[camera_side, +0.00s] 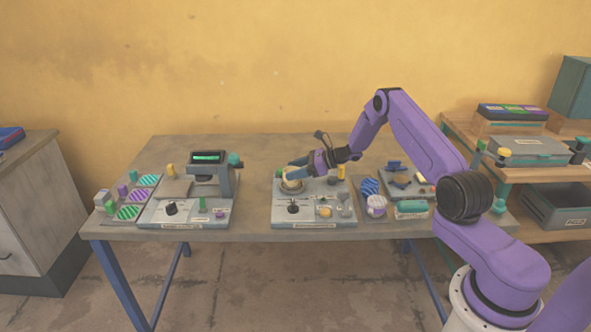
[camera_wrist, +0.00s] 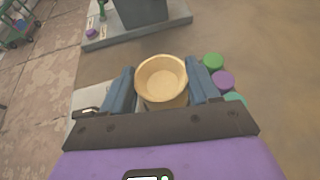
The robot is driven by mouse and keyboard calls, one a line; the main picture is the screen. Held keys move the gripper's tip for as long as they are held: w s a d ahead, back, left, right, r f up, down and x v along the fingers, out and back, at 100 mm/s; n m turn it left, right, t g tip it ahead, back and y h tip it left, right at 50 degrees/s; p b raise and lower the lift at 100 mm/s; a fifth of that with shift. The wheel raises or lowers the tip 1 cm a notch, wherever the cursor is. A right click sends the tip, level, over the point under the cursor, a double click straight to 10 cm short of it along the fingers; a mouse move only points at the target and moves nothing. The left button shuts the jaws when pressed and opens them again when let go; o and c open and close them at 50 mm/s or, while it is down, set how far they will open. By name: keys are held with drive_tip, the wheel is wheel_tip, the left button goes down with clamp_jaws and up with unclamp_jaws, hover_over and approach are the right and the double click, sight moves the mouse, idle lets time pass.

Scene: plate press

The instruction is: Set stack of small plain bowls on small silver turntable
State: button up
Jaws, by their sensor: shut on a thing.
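The stack of small plain bowls (camera_wrist: 163,80) is cream-tan; I look down into the top bowl in the wrist view. The stack also shows in the side view (camera_side: 291,184). My gripper (camera_wrist: 160,86) is shut on it, with one blue finger at each side. In the side view my gripper (camera_side: 296,174) reaches in from the right at the back left of a grey base plate. The small silver turntable (camera_side: 283,190) shows as a round rim under the stack; I cannot tell if the stack touches it. In the wrist view the stack and gripper hide it.
The base plate (camera_side: 312,222) also bears a dark knob (camera_side: 293,208), small parts and a yellow post (camera_side: 341,172). A grey machine with a green display (camera_side: 208,157) stands left. Bare table lies between the two stations.

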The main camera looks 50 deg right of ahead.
drive_tip(key=o, duration=1.2)
drive_tip(key=v, duration=1.7)
drive_tip(key=shift+s+d+r, duration=0.1)
drive_tip(key=shift+d+r, duration=0.05)
